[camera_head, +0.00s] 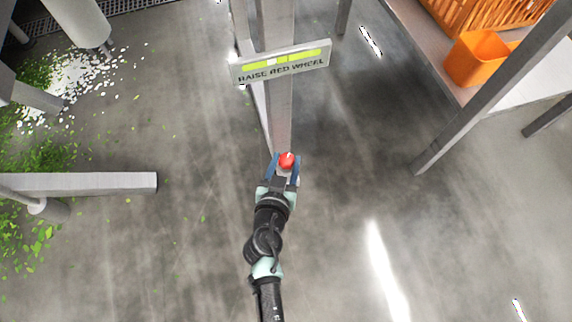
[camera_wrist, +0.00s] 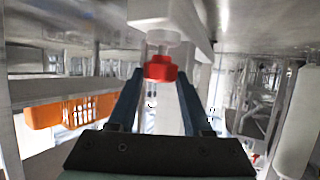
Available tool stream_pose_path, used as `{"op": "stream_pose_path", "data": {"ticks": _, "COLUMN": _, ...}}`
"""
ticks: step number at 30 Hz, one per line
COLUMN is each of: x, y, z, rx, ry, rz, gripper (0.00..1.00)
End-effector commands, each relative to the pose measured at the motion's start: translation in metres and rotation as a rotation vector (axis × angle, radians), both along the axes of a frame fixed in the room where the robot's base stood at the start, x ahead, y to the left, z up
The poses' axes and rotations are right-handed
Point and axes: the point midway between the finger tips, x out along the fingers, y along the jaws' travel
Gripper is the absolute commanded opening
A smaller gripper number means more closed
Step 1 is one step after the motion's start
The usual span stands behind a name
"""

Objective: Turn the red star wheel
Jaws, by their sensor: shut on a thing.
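The red star wheel (camera_head: 287,160) is on the upright grey post, below a sign reading "RAISE RED WHEEL" (camera_head: 282,64). My gripper (camera_head: 285,166) is at the wheel, with its two blue fingers on either side of it. In the wrist view the wheel (camera_wrist: 160,67) sits between the fingertips of my gripper (camera_wrist: 161,76), under a white housing (camera_wrist: 165,15). The fingers are closed on the wheel. The exact contact at the fingertips is small and hard to see.
A grey beam (camera_head: 80,183) juts in from the left, near scattered green leaves (camera_head: 40,240) on the floor. At the upper right a table (camera_head: 440,60) holds an orange bin (camera_head: 476,58) and an orange crate (camera_head: 500,12). The floor right of my arm is clear.

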Motion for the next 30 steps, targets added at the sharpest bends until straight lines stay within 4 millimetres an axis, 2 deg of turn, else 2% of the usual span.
{"op": "stream_pose_path", "data": {"ticks": 1, "x": 0.002, "y": 0.0006, "z": -0.006, "rx": 0.001, "ry": -0.006, "rz": -0.029, "gripper": 0.0}}
{"op": "stream_pose_path", "data": {"ticks": 9, "x": 0.0017, "y": 0.0021, "z": -0.0019, "rx": 0.003, "ry": -0.003, "rz": -0.143, "gripper": 0.0}}
{"op": "stream_pose_path", "data": {"ticks": 20, "x": 0.0007, "y": 0.0019, "z": 0.0009, "rx": 0.004, "ry": -0.001, "rz": -0.158, "gripper": 0.0}}
{"op": "stream_pose_path", "data": {"ticks": 21, "x": 0.0007, "y": 0.0019, "z": 0.0009, "rx": 0.004, "ry": -0.001, "rz": -0.158, "gripper": 0.53}}
{"op": "stream_pose_path", "data": {"ticks": 25, "x": 0.0006, "y": 0.002, "z": 0.0008, "rx": 0.003, "ry": -0.001, "rz": -0.157, "gripper": 0.77}}
{"op": "stream_pose_path", "data": {"ticks": 26, "x": 0.0005, "y": 0.002, "z": 0.0007, "rx": 0.003, "ry": -0.001, "rz": -0.157, "gripper": 0.8}}
{"op": "stream_pose_path", "data": {"ticks": 30, "x": 0.0006, "y": 0.0024, "z": 0.0005, "rx": 0.004, "ry": 0.0, "rz": -0.156, "gripper": 0.8}}
